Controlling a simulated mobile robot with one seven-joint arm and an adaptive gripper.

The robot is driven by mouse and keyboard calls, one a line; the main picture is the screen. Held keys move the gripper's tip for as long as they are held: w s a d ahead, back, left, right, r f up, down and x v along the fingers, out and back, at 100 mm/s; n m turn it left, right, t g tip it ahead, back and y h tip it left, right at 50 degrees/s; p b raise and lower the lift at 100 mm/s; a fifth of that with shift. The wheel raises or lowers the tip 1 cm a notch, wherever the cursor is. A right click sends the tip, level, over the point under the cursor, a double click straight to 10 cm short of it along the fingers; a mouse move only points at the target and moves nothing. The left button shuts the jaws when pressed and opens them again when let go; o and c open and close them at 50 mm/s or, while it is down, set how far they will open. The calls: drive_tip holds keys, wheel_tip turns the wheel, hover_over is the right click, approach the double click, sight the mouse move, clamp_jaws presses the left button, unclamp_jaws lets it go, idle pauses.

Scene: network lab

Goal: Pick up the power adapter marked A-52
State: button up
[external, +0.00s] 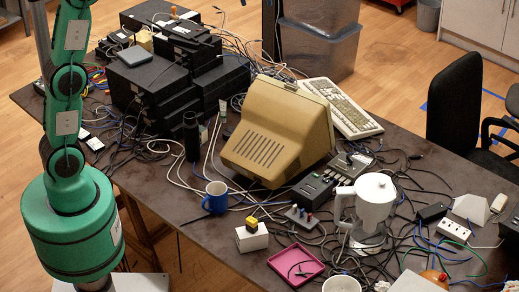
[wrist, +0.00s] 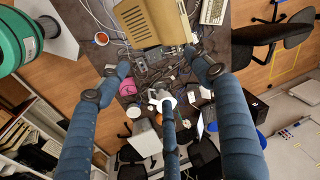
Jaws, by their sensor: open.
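I cannot read the marking A-52 on anything in these views. A black adapter-like block (external: 433,212) lies among cables near the white power strip (external: 453,230) at the right of the table. Another black box (external: 315,190) lies left of the white coffee maker (external: 372,205). I cannot tell whether either is the named adapter. The fingers hide parts of the table in the wrist view.
A beige monitor (external: 278,133) and keyboard (external: 341,108) stand mid-table, with stacked black boxes (external: 150,80) behind. A blue mug (external: 215,197) and pink tray (external: 296,265) are near the front. Tangled cables cover much of the surface. A black chair (external: 456,105) is beyond the table.

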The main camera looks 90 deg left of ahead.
drive_tip(key=w+a+f+m+g, duration=0.1)
drive_tip(key=w+a+f, duration=0.15)
drive_tip(key=a, duration=0.65)
drive_tip(key=w+a+f, duration=0.2)
drive_tip(key=a+f, duration=0.1)
drive_tip(key=a, duration=0.6)
drive_tip(key=s+a+f+m+g+h+p, duration=0.1)
drive_tip(key=s+a+f, duration=0.2)
drive_tip(key=a+f, duration=0.55)
drive_tip(key=s+a+f+m, duration=0.15)
drive_tip(key=a+f, duration=0.35)
drive_tip(key=a, duration=0.7)
wheel_tip(320, 180, down, 42)
drive_tip(key=shift+s+a, duration=0.25)
drive_tip(key=shift+s, duration=0.1)
drive_tip(key=shift+f+b, duration=0.35)
drive_tip(key=shift+f, duration=3.9)
